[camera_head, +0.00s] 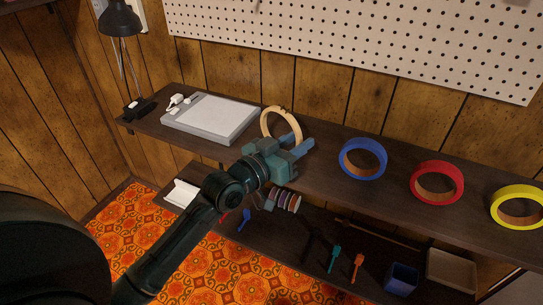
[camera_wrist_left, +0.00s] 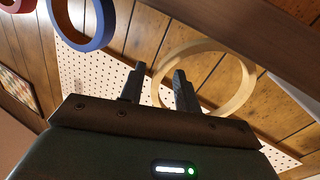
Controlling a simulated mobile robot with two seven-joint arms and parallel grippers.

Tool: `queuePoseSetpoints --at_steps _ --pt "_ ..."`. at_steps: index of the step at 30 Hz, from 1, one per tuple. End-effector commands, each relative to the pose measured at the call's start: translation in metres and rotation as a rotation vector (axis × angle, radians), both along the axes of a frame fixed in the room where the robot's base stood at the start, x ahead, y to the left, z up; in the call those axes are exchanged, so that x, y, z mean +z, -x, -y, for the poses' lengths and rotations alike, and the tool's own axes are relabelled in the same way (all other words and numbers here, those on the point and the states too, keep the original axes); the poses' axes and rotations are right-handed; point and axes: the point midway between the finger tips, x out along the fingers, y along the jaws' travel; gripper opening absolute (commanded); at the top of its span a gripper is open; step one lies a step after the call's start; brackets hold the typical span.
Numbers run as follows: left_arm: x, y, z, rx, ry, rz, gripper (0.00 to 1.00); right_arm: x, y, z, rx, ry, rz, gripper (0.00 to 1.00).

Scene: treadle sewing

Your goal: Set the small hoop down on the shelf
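The small hoop, a pale wooden ring (camera_head: 265,121), stands roughly upright at the shelf (camera_head: 330,185), just right of the grey flat box. Its lower right part is hidden behind my left gripper (camera_head: 299,141), so I cannot tell exactly how its base meets the shelf. In the left wrist view the hoop (camera_wrist_left: 246,83) shows just beyond my left gripper (camera_wrist_left: 158,78). The two fingers are apart, with the hoop's near side showing in the gap and no clear contact on both faces. My right gripper is not in view.
A grey flat box (camera_head: 212,120) and a black lamp (camera_head: 119,20) are on the left. Blue (camera_head: 362,172), red (camera_head: 414,183) and yellow (camera_head: 500,207) rings stand along the shelf to the right. Spools (camera_head: 287,201) and a blue bin (camera_head: 401,279) sit on the lower shelf.

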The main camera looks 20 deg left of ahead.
Motion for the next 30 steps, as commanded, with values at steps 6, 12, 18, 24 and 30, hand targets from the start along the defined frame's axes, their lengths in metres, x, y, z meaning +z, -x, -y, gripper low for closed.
queuePoseSetpoints --at_steps 6,12,18,24,30 --pt "-0.001 0.046 -0.018 -0.001 -0.004 -0.005 0.32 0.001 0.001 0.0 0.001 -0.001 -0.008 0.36" --pt "-0.001 0.082 -0.033 -0.002 -0.001 -0.004 0.32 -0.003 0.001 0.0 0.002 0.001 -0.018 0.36" --pt "0.0 0.103 -0.041 0.0 -0.001 -0.002 0.32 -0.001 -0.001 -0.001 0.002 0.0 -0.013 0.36" --pt "0.001 0.11 -0.044 -0.001 0.0 0.001 0.32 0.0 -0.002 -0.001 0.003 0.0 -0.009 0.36" --pt "0.001 0.11 -0.044 -0.001 0.0 0.001 0.32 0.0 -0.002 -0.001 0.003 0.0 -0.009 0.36"
